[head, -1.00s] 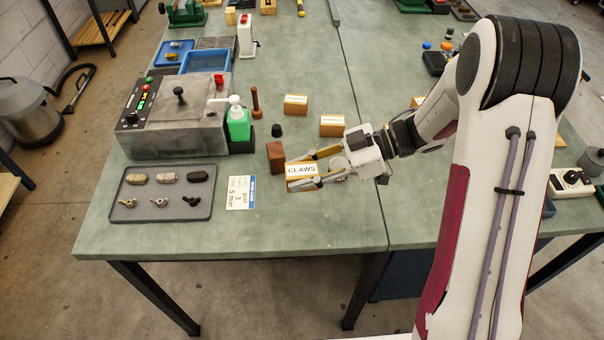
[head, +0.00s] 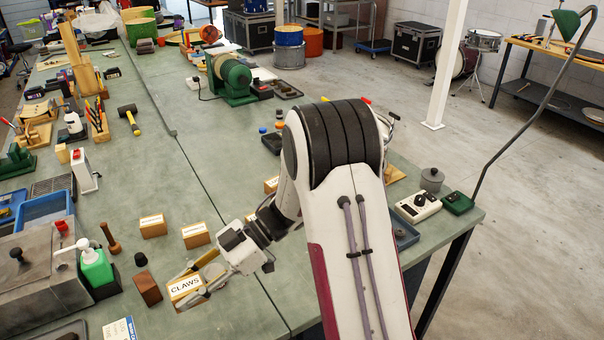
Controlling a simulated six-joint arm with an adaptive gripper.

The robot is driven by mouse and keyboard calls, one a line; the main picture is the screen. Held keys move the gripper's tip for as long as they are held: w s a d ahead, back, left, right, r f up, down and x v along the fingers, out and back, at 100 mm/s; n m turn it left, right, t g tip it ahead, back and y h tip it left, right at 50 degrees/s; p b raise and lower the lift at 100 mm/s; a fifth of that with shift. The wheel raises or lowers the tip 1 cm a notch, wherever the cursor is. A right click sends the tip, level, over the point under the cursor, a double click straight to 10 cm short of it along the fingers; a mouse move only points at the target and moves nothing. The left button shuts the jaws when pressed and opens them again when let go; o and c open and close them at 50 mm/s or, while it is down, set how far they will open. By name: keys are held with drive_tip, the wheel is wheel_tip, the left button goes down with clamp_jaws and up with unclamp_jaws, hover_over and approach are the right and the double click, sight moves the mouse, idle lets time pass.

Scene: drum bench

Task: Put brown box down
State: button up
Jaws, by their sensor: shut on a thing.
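The brown box (head: 180,298) has a white label reading CLAWS on its top face. It is low over the bench, close beside a dark reddish-brown block (head: 148,289). My gripper (head: 194,281) is shut on the brown box, with one finger along its far side and one along its near side. I cannot tell whether the underside of the box touches the bench.
Two similar labelled boxes (head: 153,226) (head: 195,235) stand behind it. A black stopper (head: 141,260), a wooden peg (head: 110,238) and a green bottle (head: 97,266) are to the left. Bare green bench (head: 245,312) lies to the front right.

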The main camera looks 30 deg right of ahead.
drive_tip(key=w+d+r+m+t+h, duration=0.1)
drive_tip(key=w+d+m+t, duration=0.2)
drive_tip(key=d, duration=0.4)
drive_tip(key=w+d+r+m+t+h, duration=0.1)
drive_tip(key=d+m+t, duration=0.3)
drive_tip(key=d, duration=0.4)
drive_tip(key=m+t+h, duration=0.5)
drive_tip(key=m+h, duration=0.1)
drive_tip(key=m, duration=0.1)
hover_over(293, 261)
wheel_tip(293, 261, down, 2)
drive_tip(key=shift+t, duration=0.3)
drive_tip(key=shift+f, duration=2.9)
drive_tip(key=shift+f, duration=0.15)
drive_tip(key=shift+f, duration=1.95)
drive_tip(key=shift+f, duration=0.15)
